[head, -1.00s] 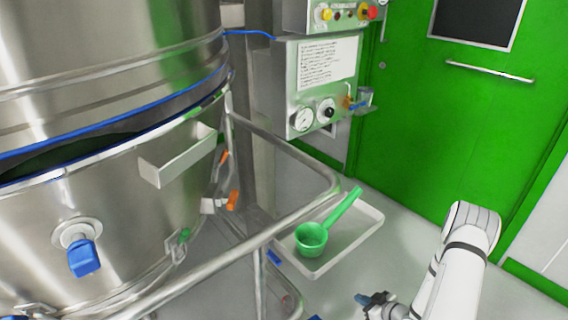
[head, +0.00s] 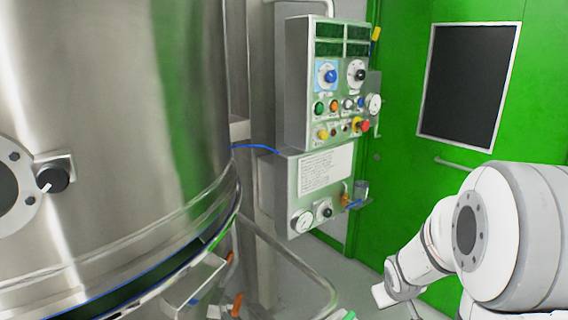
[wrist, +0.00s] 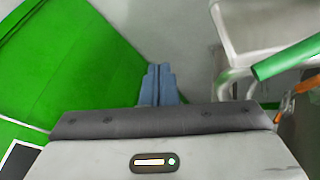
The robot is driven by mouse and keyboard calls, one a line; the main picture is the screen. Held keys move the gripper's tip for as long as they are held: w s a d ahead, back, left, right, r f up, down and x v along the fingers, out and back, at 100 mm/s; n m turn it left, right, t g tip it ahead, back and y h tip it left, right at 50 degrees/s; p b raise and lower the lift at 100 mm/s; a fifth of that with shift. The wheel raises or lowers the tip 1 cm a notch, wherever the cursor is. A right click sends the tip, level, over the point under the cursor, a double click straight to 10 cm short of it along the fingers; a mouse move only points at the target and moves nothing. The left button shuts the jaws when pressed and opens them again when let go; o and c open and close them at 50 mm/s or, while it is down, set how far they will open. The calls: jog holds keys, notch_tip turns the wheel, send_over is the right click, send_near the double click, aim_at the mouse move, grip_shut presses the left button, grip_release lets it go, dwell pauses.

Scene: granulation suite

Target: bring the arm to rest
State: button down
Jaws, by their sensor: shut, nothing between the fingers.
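My gripper (wrist: 158,84) shows in the wrist view with its two blue-grey fingers together and nothing between them. It hangs over bare grey floor, between the green door and the white tray. In the head view my white arm is folded at the lower right, in front of the green door. My gripper's fingers cannot be made out there.
A large steel vessel (head: 110,120) fills the left of the head view. A control panel (head: 335,85) stands beyond it, beside the green door (head: 400,140). The white tray (wrist: 232,45) and the green scoop's handle (wrist: 285,58) show at the wrist view's upper right.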

jog(key=s+a+r+m+g+y+p, duration=0.1)
jog(key=s+a+r+p, duration=0.3)
jog(key=s+r, duration=0.6)
jog(key=s+a+r+m+g+y+p, duration=0.1)
jog(key=s+a+r+p, duration=0.4)
jog(key=s+r, duration=0.5)
jog(key=a, duration=0.2)
jog(key=shift+a+r+m+g, duration=0.3)
jog(key=shift+a+r+g, duration=0.05)
jog(key=shift+a+g, duration=0.05)
